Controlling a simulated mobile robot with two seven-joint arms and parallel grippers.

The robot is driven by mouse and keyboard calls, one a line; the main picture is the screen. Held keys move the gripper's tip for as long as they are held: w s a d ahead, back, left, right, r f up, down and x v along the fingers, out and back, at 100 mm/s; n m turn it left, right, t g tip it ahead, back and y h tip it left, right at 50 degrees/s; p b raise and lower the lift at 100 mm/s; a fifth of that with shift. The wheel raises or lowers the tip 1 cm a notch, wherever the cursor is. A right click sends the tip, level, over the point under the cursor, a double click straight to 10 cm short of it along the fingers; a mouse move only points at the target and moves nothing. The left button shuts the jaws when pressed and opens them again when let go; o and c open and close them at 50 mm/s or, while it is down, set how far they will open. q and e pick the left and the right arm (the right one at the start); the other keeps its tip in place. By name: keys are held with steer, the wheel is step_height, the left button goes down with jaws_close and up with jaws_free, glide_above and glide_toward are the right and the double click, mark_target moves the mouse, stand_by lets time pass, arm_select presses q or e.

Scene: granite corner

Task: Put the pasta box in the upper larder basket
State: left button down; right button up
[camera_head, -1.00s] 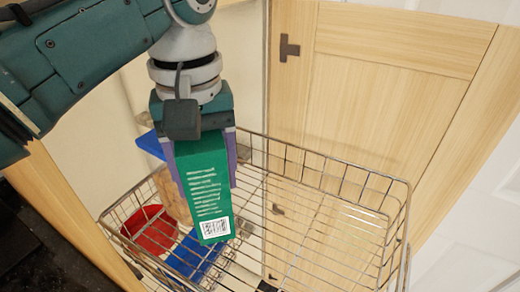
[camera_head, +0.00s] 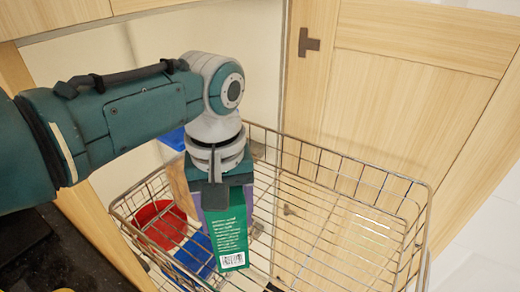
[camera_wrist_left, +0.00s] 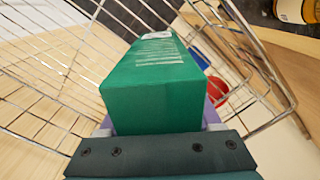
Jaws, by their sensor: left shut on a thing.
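The pasta box (camera_head: 226,238) is a green carton with white print and a barcode on its lower end. My left gripper (camera_head: 226,200), with purple fingers, is shut on it. It holds the box end-down over the left part of the wire basket (camera_head: 430,188), the upper larder basket. I cannot tell whether the box touches the basket floor. In the left wrist view the box (camera_wrist_left: 155,85) points away from the gripper (camera_wrist_left: 160,127), with basket wires around it. The gripper hides the box's top end. My right gripper is out of view.
A red bowl (camera_head: 160,222) and a blue item (camera_head: 196,254) show through the wires at the left. A tan item (camera_head: 178,185) and another blue item (camera_head: 174,139) are behind the gripper. The basket's middle and right look clear. Wooden door panels (camera_head: 400,100) stand behind.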

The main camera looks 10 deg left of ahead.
arm_select(q)
steer(key=shift+f, duration=0.15)
steer(key=shift+c, duration=0.4)
jaws_free()
step_height(320, 180, up, 7)
steer(key=shift+f+p, duration=0.2)
steer(key=shift+p, duration=0.7)
steer(key=shift+r, duration=0.6)
